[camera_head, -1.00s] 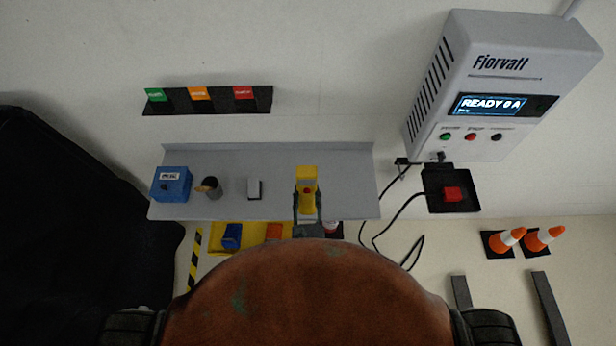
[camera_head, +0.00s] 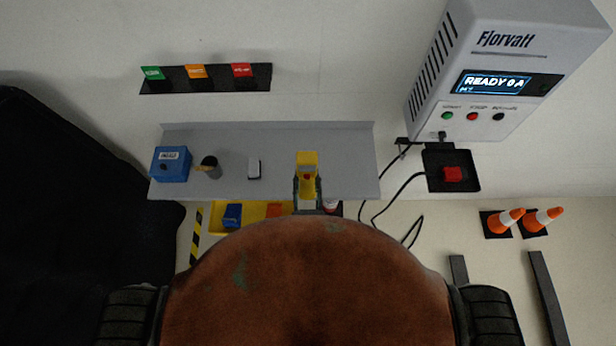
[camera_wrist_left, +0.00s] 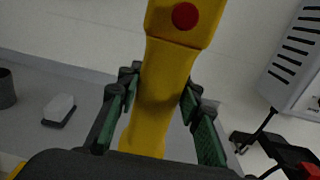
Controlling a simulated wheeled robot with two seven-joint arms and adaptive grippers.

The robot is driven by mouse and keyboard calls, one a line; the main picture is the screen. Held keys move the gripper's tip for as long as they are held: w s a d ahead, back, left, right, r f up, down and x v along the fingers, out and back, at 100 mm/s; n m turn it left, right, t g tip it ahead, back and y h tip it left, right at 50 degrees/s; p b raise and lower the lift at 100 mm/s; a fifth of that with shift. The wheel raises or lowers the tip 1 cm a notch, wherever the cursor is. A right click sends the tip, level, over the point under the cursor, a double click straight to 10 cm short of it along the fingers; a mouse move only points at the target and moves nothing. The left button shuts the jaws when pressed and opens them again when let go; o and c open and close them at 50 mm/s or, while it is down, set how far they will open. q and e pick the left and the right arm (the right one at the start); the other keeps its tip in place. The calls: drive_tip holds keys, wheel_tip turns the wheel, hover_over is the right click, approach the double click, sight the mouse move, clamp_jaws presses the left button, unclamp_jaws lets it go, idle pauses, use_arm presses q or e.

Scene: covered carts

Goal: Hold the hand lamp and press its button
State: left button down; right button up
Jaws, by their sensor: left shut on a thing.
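The yellow hand lamp (camera_head: 307,163) shows in front of the grey shelf in the head view. In the left wrist view the lamp (camera_wrist_left: 163,95) runs upward between my fingers, its top end cut off by the frame. Its round red button (camera_wrist_left: 185,15) faces the camera above the fingers and also shows small in the head view (camera_head: 307,176). My left gripper (camera_head: 307,189) is shut on the lamp's narrower body, with one green-padded finger on each side in the wrist view (camera_wrist_left: 160,95). My right gripper is in neither view.
The shelf (camera_head: 350,165) holds a blue box (camera_head: 171,164), a dark cup (camera_head: 209,168) and a small white-topped block (camera_head: 254,168). Traffic cones (camera_head: 506,221) stand lower right.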

sight(307, 192)
use_arm(q)
drive_tip(key=shift+f+b, duration=1.9)
drive_tip(key=shift+f, duration=0.65)
drive_tip(key=shift+f+b, duration=2.2)
drive_tip(key=shift+f, duration=0.9)
drive_tip(key=shift+f, duration=0.15)
